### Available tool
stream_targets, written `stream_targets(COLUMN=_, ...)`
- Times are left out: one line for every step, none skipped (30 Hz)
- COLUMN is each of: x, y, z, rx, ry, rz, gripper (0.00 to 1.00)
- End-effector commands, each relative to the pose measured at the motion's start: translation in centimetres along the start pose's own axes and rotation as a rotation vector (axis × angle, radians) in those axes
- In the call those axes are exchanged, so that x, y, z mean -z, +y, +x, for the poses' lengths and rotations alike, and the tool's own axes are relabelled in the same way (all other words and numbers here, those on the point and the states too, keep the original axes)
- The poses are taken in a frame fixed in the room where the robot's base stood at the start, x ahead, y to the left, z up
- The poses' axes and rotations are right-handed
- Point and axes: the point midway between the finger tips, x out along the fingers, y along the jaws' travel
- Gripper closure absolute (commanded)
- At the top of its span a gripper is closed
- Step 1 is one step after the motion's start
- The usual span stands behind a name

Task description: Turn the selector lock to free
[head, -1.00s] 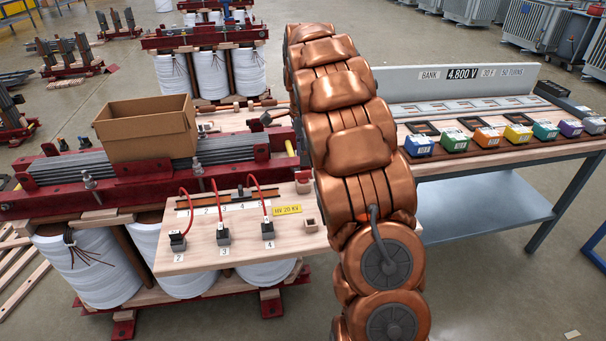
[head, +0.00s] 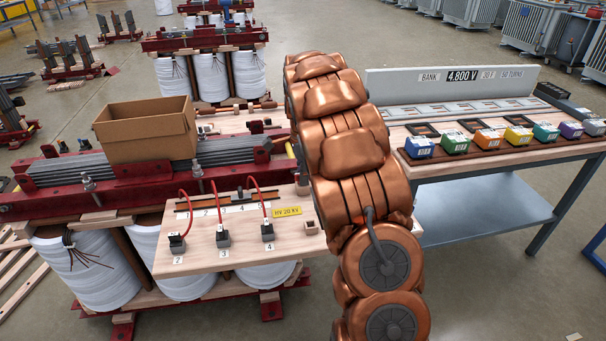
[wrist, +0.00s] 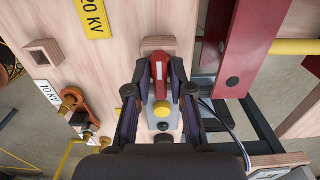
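In the wrist view, a red lever (wrist: 159,70) stands on a small grey plate (wrist: 152,124) with a yellow round knob (wrist: 162,109) below it. I take this to be the selector lock. My gripper (wrist: 159,68) has one dark finger on each side of the red lever, drawn in close to it. I cannot tell whether the fingers press on it. In the head view, my copper-coloured arm hides the gripper and the lock.
The wooden board (head: 190,257) carries red leads on black terminals and a yellow 20 KV label (head: 286,212). In the wrist view, a red beam (wrist: 245,45) rises close right of my gripper. A cardboard box (head: 148,130) and a workbench (head: 480,148) with coloured blocks stand nearby.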

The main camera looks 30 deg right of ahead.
Motion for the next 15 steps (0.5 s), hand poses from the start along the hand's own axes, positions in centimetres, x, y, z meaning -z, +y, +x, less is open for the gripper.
stream_targets(x=0.0, y=0.0, z=0.0, rx=0.0, ry=0.0, rz=0.0, gripper=0.86)
stream_targets(x=0.0, y=0.0, z=0.0, rx=0.0, ry=0.0, rz=0.0, gripper=0.9)
stream_targets(x=0.0, y=0.0, z=0.0, rx=0.0, ry=0.0, rz=0.0, gripper=0.94)
stream_targets(x=0.0, y=0.0, z=0.0, rx=0.0, ry=0.0, rz=0.0, gripper=0.97)
stream_targets(x=0.0, y=0.0, z=-0.01, rx=0.0, ry=0.0, rz=0.0, gripper=1.0)
stream_targets(x=0.0, y=0.0, z=-0.01, rx=0.0, ry=0.0, rz=0.0, gripper=1.0)
stream_targets(x=0.0, y=0.0, z=-0.01, rx=0.0, ry=0.0, rz=0.0, gripper=1.0)
stream_targets(x=0.0, y=0.01, z=-0.01, rx=0.0, ry=0.0, rz=0.0, gripper=1.0)
stream_targets(x=0.0, y=0.01, z=0.0, rx=0.0, ry=0.0, rz=0.0, gripper=1.0)
stream_targets(x=0.0, y=0.01, z=0.0, rx=0.0, ry=0.0, rz=0.0, gripper=1.0)
stream_targets(x=0.01, y=0.01, z=0.0, rx=0.0, ry=0.0, rz=0.0, gripper=1.0)
stream_targets(x=0.01, y=0.01, z=0.0, rx=0.0, ry=0.0, rz=0.0, gripper=1.0)
stream_targets(x=0.0, y=0.01, z=-0.01, rx=0.0, ry=0.0, rz=-0.001, gripper=1.0)
stream_targets(x=0.0, y=0.01, z=-0.01, rx=0.0, ry=0.0, rz=-0.002, gripper=1.0)
stream_targets(x=0.0, y=0.01, z=-0.01, rx=0.0, ry=0.0, rz=-0.004, gripper=1.0)
